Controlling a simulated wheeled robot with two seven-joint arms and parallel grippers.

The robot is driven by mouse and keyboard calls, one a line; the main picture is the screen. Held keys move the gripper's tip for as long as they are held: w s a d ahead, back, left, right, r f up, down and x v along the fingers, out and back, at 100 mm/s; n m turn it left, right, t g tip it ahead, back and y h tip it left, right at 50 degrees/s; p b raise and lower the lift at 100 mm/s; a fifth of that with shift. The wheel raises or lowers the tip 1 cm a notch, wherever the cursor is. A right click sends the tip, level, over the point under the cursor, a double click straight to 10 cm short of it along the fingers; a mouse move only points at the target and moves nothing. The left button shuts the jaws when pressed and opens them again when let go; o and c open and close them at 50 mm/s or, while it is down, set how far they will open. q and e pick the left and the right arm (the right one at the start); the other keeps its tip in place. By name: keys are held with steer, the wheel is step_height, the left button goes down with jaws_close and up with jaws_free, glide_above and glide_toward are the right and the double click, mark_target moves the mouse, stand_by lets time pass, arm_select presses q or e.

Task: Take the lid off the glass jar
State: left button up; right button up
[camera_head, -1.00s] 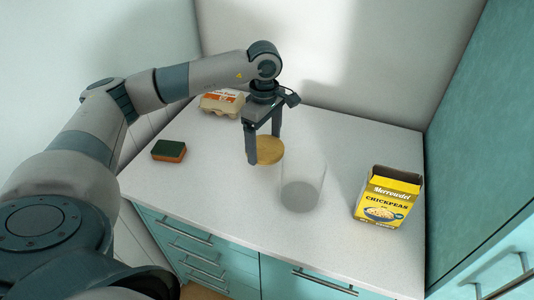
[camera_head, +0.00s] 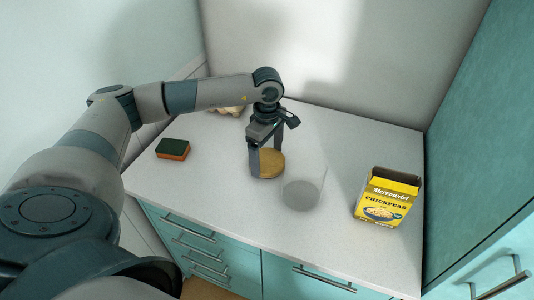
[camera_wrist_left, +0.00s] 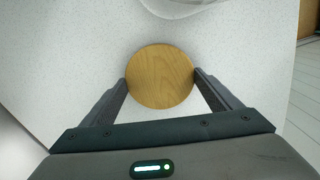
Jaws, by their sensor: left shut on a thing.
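The glass jar (camera_head: 304,190) stands upright on the counter, clear and without its lid on top. Part of its rim shows at the top edge of the left wrist view (camera_wrist_left: 180,8). The round wooden lid (camera_head: 271,163) is beside the jar, to its left. My left gripper (camera_head: 267,173) points down and is shut on the lid, with one finger on each side of it, as the left wrist view (camera_wrist_left: 160,76) also shows. The lid is at or close above the counter; I cannot tell if it touches. My right gripper is not in view.
A yellow chickpeas box (camera_head: 388,197) stands right of the jar. A green and orange sponge (camera_head: 173,149) lies at the left on the counter (camera_head: 215,185). An egg carton (camera_head: 229,110) at the back is mostly hidden behind my arm. The counter's front left is clear.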

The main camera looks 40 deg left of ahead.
mark_target(267, 160)
arm_select(q)
steer(key=shift+f, duration=0.2)
steer(key=o, duration=1.1)
steer(key=shift+r, duration=0.1)
steer(key=shift+r, duration=0.1)
steer(key=shift+r, duration=0.35)
step_height(267, 160, up, 11)
steer(key=b, duration=0.3)
steer(key=shift+r, duration=0.2)
